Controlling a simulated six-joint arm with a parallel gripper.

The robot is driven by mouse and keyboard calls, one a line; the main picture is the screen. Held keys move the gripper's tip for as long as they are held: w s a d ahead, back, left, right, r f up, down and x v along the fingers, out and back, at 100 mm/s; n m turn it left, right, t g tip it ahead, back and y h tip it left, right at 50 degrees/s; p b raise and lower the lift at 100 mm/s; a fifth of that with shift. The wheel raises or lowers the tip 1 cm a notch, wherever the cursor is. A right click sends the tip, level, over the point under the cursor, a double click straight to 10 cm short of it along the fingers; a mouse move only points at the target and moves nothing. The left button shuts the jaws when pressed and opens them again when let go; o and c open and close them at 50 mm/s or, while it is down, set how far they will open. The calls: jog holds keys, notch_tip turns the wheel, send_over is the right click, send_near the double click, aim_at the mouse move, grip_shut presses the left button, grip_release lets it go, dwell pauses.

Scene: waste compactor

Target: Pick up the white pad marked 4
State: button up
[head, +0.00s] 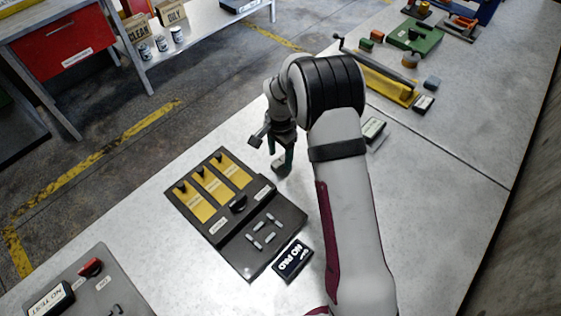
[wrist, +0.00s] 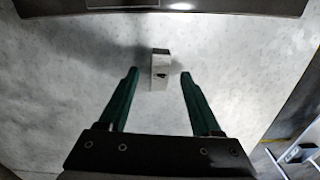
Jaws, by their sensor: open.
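A small pale block (wrist: 160,62), which may be the white pad, lies on the bench in the wrist view. It has a dark mark too small to read. It also shows in the head view (head: 281,168), just below my gripper. My gripper (wrist: 159,76) is open and empty, with a green finger on each side of the block in the picture. In the head view my gripper (head: 273,148) points down over the bench beside the dark panel. I cannot tell how high the fingertips are above the block.
A dark panel (head: 218,240) with yellow strips and several small grey bars lies left of my gripper. A "NO PLD" sign (head: 293,260) stands by its corner. A yellow-based device (head: 385,85) with a crank and a green tray (head: 415,37) are at the back right.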

jog(key=shift+f, duration=0.8)
grip_shut()
jog(key=shift+r, duration=0.1)
jog(key=shift+r, duration=0.1)
